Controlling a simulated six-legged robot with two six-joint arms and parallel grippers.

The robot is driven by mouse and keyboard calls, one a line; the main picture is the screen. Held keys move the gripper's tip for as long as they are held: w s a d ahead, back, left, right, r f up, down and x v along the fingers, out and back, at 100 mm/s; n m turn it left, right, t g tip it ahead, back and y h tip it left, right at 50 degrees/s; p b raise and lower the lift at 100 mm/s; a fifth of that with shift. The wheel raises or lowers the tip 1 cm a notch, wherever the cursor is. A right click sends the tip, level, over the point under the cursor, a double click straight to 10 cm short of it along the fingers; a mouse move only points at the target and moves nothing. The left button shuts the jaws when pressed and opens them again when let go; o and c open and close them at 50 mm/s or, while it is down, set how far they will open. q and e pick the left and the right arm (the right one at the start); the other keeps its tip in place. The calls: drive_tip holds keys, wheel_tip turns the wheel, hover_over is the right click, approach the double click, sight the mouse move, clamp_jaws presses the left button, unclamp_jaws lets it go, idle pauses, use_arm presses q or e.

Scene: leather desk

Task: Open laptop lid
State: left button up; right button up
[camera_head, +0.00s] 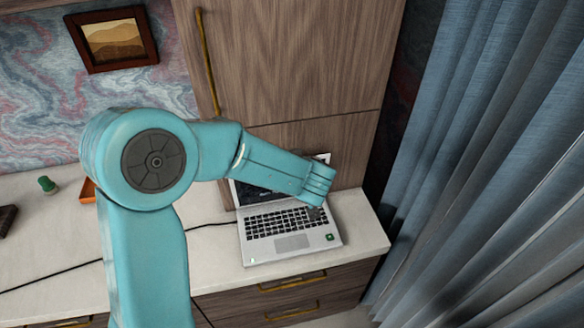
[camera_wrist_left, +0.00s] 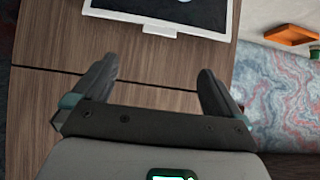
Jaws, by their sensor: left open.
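The silver laptop (camera_head: 291,242) stands on the white desktop with its keyboard facing up. Its lid (camera_head: 242,194) is raised, with the dark screen facing the keyboard side; my left arm hides most of it. In the left wrist view a pale-framed dark panel, which looks like the lid (camera_wrist_left: 160,22), shows at the top edge. My left gripper (camera_head: 316,208) is over the laptop's right side, near the back of the keyboard. Its fingers (camera_wrist_left: 157,72) are apart with nothing between them. I cannot tell whether it touches the laptop. My right gripper is out of view.
A wooden cabinet (camera_head: 290,60) rises behind the laptop. Blue curtains (camera_head: 490,170) hang on the right. A black cable (camera_head: 60,272) crosses the desktop (camera_head: 50,245). A green object (camera_head: 47,185) and an orange tray (camera_head: 87,190) are at the left.

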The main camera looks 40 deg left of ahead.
use_arm(q)
drive_tip(key=v, duration=0.3)
drive_tip(key=shift+s, duration=0.1)
drive_tip(key=shift+r, duration=0.1)
